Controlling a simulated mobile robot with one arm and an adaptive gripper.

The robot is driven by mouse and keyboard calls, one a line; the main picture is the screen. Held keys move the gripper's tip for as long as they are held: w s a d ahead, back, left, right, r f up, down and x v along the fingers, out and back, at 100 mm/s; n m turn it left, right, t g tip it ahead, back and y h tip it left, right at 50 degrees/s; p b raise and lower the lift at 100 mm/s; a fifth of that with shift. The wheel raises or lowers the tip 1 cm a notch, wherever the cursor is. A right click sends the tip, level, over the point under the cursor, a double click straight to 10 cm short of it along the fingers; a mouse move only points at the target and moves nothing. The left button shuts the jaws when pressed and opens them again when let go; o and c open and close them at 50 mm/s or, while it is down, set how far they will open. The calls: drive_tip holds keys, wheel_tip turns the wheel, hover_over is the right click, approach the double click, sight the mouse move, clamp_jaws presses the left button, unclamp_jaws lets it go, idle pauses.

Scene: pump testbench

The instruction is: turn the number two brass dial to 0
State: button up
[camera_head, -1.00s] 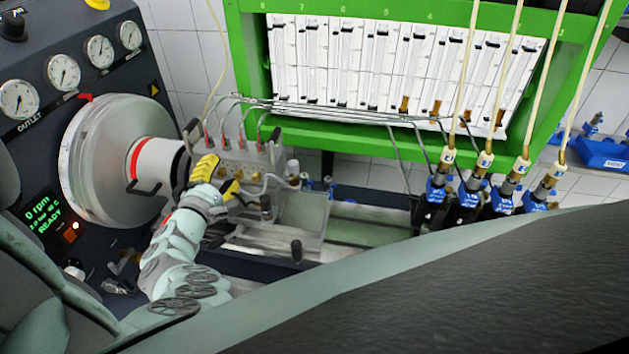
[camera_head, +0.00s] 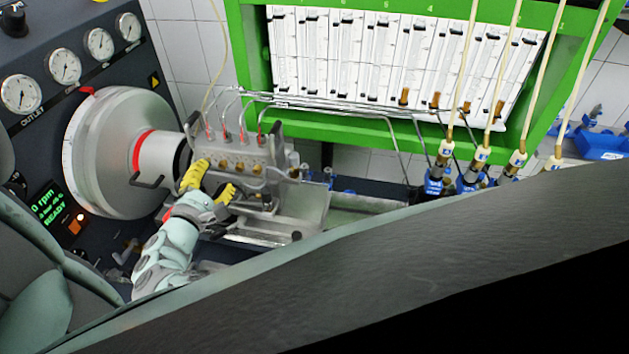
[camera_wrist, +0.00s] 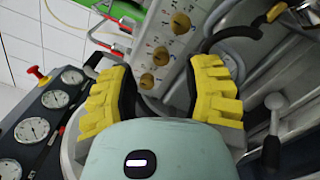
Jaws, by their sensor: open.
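Several brass dials sit in a row on the front of the grey pump block (camera_head: 268,150). In the head view they are small, and one brass dial (camera_head: 240,167) shows just right of my gripper. In the wrist view three show in a slanting row: a lower dial (camera_wrist: 147,81), a middle dial (camera_wrist: 161,56) and an upper dial (camera_wrist: 180,22). Small marks beside them are too small to read, so I cannot tell which is number two. My gripper (camera_head: 210,178) is open and empty. In the wrist view its yellow fingers (camera_wrist: 162,75) stand either side of the lower dials, apparently apart from them.
A large round metal housing (camera_head: 112,150) stands left of the block, beside a dark gauge panel (camera_head: 75,90). Thin metal pipes (camera_head: 330,105) run from the block to the right. A black-handled lever (camera_wrist: 275,118) stands right of my fingers.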

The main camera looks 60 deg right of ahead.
drive_tip(key=b+v, duration=0.5)
drive_tip(key=v, duration=0.7)
drive_tip(key=shift+b, duration=0.4)
drive_tip(key=shift+f, duration=0.1)
